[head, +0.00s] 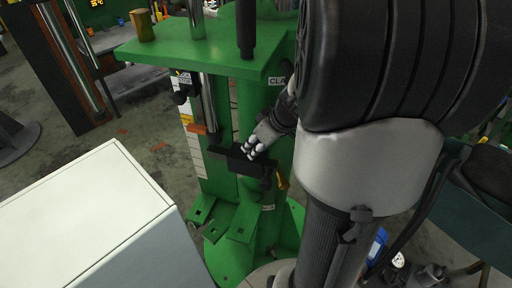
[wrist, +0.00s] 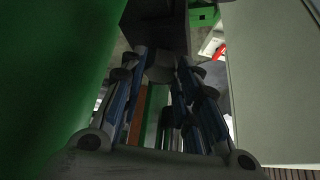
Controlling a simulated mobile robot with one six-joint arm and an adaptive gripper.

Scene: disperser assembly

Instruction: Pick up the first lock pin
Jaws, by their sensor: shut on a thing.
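My gripper (head: 251,150) is at the dark block (head: 232,157) on the green disperser stand, its fingertips against the block's top side. In the wrist view my gripper (wrist: 161,62) has its fingers closed in on a small grey piece (wrist: 160,69), which I take to be the first lock pin. The fingers hide most of it, and its full shape cannot be made out. The dark block also shows in the wrist view (wrist: 155,22), just beyond the fingertips. A brass-coloured pin-like part (head: 282,180) sticks out at the block's right end.
The green stand (head: 190,48) has an upper plate above my gripper and a round green base (head: 230,262) below. A vertical metal rod (head: 209,100) stands left of the block. A white box-like cabinet (head: 85,215) fills the lower left. Grey floor lies between them.

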